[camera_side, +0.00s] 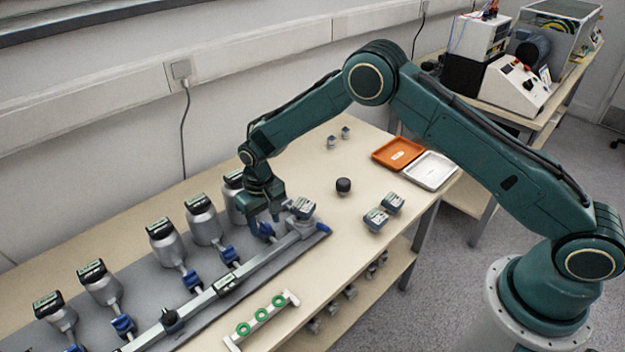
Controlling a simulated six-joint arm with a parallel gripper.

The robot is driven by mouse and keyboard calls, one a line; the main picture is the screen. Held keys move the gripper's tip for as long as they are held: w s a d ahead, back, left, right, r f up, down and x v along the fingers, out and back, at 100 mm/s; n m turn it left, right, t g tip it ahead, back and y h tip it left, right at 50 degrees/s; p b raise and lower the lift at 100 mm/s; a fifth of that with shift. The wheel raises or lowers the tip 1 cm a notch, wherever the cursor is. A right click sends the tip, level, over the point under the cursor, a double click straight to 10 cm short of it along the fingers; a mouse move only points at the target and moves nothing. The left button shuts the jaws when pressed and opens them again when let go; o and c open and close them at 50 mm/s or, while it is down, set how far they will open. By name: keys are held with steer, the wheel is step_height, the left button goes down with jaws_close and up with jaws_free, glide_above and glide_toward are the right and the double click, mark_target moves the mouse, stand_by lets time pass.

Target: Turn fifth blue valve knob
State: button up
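Several blue valve knobs stand in a row on the grey rig, each in front of a flowmeter-like device with a dark display top. The knob at the right end of the row (266,231), the fifth from the front left, is just below my gripper (264,221). My gripper points down with its two fingers apart, one on each side above this knob. I cannot tell whether the fingers touch it. The fourth knob (230,256) and third knob (191,281) are clear to the left. The device behind the fifth knob (233,181) is partly hidden by my gripper.
A long grey pipe (197,302) runs in front of the knobs, with a small sensor box (302,207) near its right end. A rack with green rings (261,315) lies in front. An orange tray (398,153), white tray (431,170) and black knob (343,186) are right.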

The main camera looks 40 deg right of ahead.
mark_target(265, 223)
steer(key=shift+r, duration=0.15)
step_height(265, 223, up, 14)
steer(key=shift+f, duration=0.2)
stand_by(0.6)
steer(key=shift+r, duration=0.1)
